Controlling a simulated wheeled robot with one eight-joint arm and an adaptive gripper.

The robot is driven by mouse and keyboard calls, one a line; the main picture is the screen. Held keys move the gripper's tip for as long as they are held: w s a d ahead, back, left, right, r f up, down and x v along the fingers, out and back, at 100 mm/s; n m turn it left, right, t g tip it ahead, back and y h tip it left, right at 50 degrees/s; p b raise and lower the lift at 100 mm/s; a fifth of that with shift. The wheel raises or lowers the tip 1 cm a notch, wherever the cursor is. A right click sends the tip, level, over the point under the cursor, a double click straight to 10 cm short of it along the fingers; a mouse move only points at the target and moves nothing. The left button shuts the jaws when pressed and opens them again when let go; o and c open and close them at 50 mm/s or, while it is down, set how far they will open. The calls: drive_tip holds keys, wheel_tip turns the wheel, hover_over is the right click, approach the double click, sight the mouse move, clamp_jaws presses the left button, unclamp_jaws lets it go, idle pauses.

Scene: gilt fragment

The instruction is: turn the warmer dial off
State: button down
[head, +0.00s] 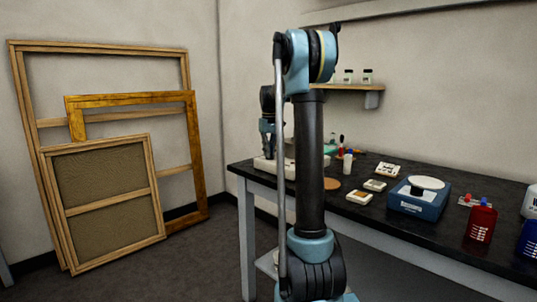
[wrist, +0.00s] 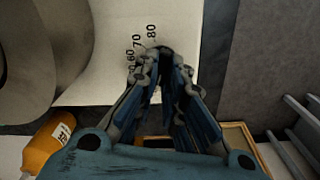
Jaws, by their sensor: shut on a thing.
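The warmer (wrist: 95,75) shows in the wrist view as a cream panel with the numbers 60, 70 and 80 printed on it. In the head view a cream body (head: 263,163), likely the warmer, stands at the left end of the bench, partly behind my arm. My gripper (wrist: 165,52) is shut on the dial just below the printed numbers. The fingers hide the dial, so its pointer and setting cannot be read. In the head view my gripper (head: 268,144) points down over the cream body.
A grey round vessel (wrist: 35,50) lies close to the left of my fingers in the wrist view, with an orange bottle (wrist: 48,143) below it. On the dark bench (head: 400,223) are a blue device (head: 418,202) and a red bottle (head: 481,222). Wooden frames (head: 190,150) lean against the wall.

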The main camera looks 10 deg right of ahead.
idle(0.3)
drive_tip(key=c, duration=1.7)
unclamp_jaws()
wheel_tip(320, 180, up, 12)
